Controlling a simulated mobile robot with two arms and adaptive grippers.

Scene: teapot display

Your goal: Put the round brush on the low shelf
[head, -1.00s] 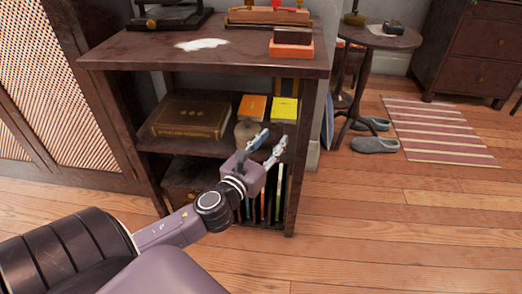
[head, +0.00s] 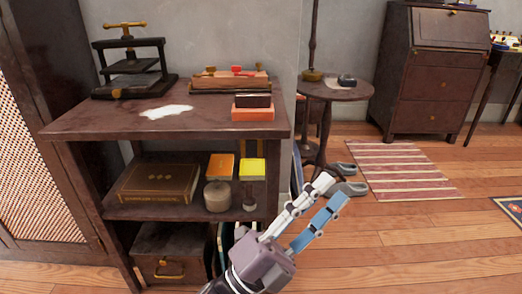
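A small upright piece with a dark top and paler lower end (head: 249,196), possibly the round brush, stands on the middle shelf (head: 150,211) of the dark cabinet. It is right of a squat grey-beige round pot (head: 217,196) and in front of the yellow box. I cannot tell for sure that it is the brush.
The middle shelf also holds a brown book (head: 158,184), an orange box (head: 220,167) and a yellow box (head: 252,169). A drawer box (head: 168,255) is below. A press (head: 134,64) and red-orange boxes (head: 253,113) are on top. Floor at right is mostly clear.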

